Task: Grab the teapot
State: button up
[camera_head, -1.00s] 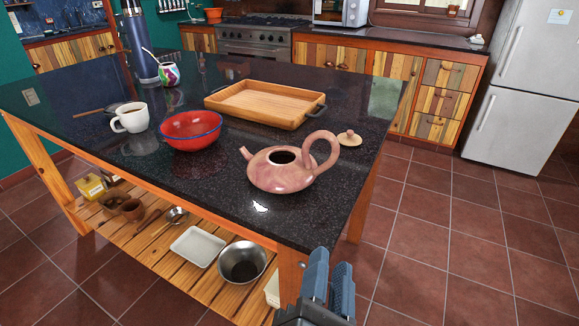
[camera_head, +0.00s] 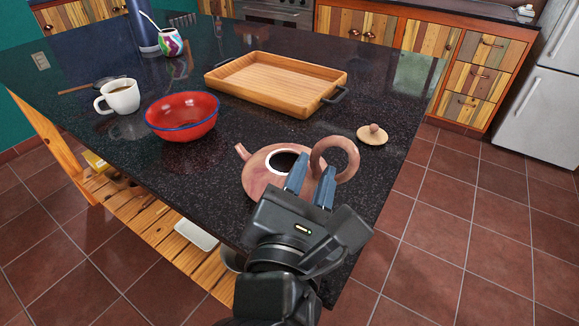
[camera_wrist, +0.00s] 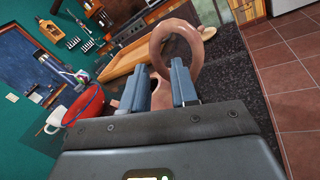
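The pinkish-brown teapot (camera_head: 262,172) stands upright on the dark countertop near its front right corner. It has no lid on, and its looped handle (camera_head: 345,150) rises at the right. A round lid with a knob (camera_head: 372,136) lies on the counter behind it. My gripper (camera_head: 311,178) is in front of the teapot, with its two blue-grey fingers apart and pointing at the handle side. In the wrist view the handle loop (camera_wrist: 203,30) rises just beyond the open fingers (camera_wrist: 169,85). The fingers hide part of the teapot body. I cannot tell whether they touch it.
A red bowl (camera_head: 183,133), a white mug (camera_head: 121,97) and a wooden tray (camera_head: 255,93) stand on the counter (camera_head: 225,205) to the left and behind. A patterned cup (camera_head: 170,43) is farther back. Open tiled floor (camera_head: 450,230) lies to the right.

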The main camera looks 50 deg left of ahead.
aim_at(316, 158)
jog(key=x, duration=0.5)
jog(key=shift+f, duration=0.1)
jog(key=shift+c, duration=0.2)
grip_shut()
jog(key=shift+s, duration=0.1)
dwell(0.9)
